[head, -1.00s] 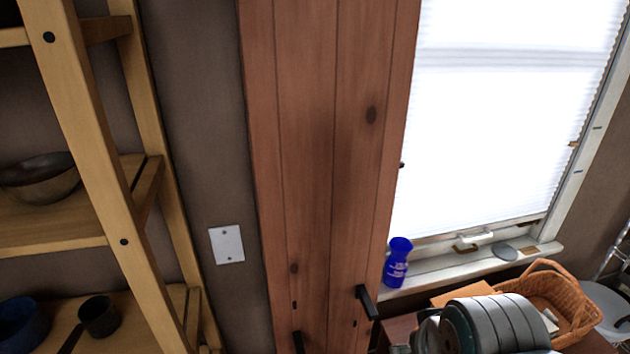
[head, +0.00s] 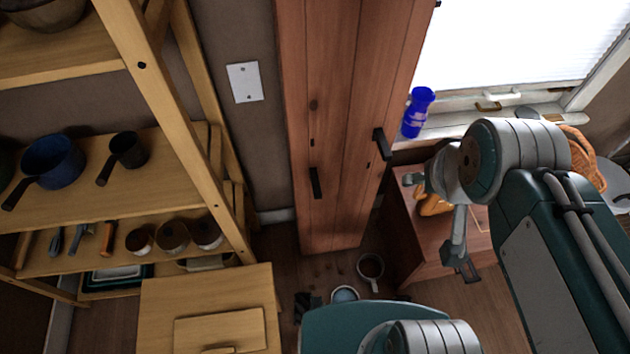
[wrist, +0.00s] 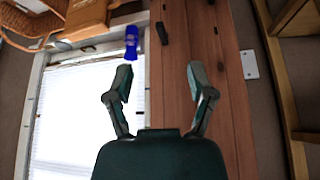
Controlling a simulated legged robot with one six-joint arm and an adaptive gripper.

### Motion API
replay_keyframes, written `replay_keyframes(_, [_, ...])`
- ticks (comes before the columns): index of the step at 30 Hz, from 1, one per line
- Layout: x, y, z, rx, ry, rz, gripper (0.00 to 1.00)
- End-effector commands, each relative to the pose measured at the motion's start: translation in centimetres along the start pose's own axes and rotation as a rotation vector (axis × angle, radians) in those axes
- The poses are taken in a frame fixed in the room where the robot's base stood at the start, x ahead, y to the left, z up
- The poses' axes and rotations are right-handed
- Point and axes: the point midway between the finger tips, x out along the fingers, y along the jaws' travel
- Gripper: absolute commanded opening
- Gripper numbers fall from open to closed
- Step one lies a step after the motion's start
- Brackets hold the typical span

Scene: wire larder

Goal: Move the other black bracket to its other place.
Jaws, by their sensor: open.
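Two black brackets are fixed on the tall reddish wooden cupboard front (head: 338,90). One black bracket (head: 315,182) sits at the left and lower; the other black bracket (head: 382,144) sits higher at the right edge. In the wrist view, which looks upside down, one black bracket (wrist: 162,33) shows at the top, by the blue bottle. My gripper (wrist: 160,80) is open and empty, its two fingers apart in front of the window and cupboard. It touches neither bracket.
A wooden shelf rack (head: 165,95) with pans and mugs stands at the left. A blue bottle (head: 417,112) stands on the window sill. A low wooden cabinet (head: 410,235) is below it. A wooden box (head: 210,300) is in front.

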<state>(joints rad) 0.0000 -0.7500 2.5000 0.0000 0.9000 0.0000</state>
Motion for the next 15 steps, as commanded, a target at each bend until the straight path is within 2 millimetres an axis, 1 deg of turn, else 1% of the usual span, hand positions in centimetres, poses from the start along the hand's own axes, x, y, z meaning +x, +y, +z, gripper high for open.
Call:
replay_keyframes(2, [0.0,0.0,0.0,0.0,0.0,0.0,0.7])
replay_keyframes(3, [0.0,0.0,0.0,0.0,0.0,0.0,0.66])
replay_keyframes(5, [0.0,0.0,-0.1,0.0,-0.001,-0.001,0.66])
replay_keyframes(8, [0.5,-0.3,-0.8,-0.006,-0.018,-0.006,0.66])
replay_keyframes(11, [1.7,-0.9,-2.2,-0.017,-0.052,-0.016,0.66])
replay_keyframes(15, [4.2,-2.2,-4.6,-0.037,-0.109,-0.03,0.66])
